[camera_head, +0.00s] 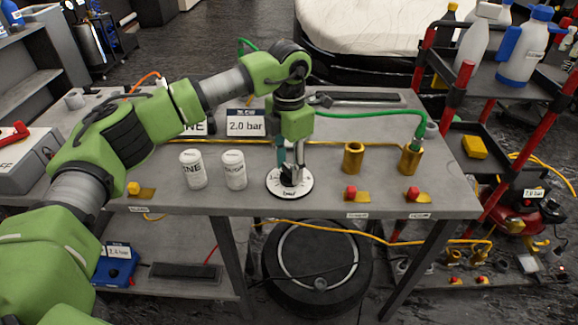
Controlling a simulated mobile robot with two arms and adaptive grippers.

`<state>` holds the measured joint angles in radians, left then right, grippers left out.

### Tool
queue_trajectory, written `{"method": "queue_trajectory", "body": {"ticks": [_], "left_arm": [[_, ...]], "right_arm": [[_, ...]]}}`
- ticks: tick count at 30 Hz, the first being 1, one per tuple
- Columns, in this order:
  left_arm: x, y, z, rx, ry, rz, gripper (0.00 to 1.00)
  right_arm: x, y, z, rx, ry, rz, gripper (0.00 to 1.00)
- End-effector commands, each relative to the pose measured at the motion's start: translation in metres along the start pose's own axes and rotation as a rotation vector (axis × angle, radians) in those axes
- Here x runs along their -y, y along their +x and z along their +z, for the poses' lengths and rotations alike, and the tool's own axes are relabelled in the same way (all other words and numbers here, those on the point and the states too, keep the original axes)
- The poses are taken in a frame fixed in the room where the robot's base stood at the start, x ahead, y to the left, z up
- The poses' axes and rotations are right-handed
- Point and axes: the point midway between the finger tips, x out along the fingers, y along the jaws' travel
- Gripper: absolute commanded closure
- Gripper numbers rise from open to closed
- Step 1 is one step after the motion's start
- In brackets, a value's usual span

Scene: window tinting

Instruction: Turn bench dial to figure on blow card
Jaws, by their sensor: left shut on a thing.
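The bench dial (274,189) is a round white disc with dark markings near the front edge of the grey bench, with a dark knob at its middle. My left gripper (290,175) points straight down over the dial and is shut on the knob. The gripper and arm hide part of the dial, and its figures are too small to read. A card (245,122) reading "2.0 bar" stands behind the dial, to its left. A second card, partly hidden by my arm, stands beside it. My right gripper does not show.
Two white canisters (193,169) (234,170) stand left of the dial. Brass fittings (353,158) (410,160) stand to the right, one with a green hose. Red knobs (351,193) (413,193) sit at the front edge. A red-posted cart with bottles (525,50) is at right.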

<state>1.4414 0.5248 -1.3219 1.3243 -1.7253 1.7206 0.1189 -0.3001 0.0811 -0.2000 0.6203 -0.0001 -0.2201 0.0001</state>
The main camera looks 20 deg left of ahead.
Motion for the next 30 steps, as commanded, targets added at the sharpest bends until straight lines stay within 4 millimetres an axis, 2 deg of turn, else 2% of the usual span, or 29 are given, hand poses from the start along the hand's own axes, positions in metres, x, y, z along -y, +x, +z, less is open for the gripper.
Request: {"method": "queue_trajectory", "body": {"ticks": [20, 21, 23, 30], "left_arm": [[-0.0007, -0.0016, 0.0007, 0.003, -0.064, 0.002, 0.83], [-0.0007, -0.0016, 0.0007, 0.003, -0.064, 0.002, 0.56], [-0.0006, -0.0016, 0.0006, 0.003, -0.064, 0.002, 0.44], [-0.0003, -0.0007, 0.0003, 0.001, -0.063, 0.001, 0.44]], "right_arm": [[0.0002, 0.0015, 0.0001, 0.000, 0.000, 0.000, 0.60], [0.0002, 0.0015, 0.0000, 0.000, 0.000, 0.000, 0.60], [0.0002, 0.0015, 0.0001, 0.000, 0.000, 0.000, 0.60], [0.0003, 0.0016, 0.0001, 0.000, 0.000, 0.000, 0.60]]}}
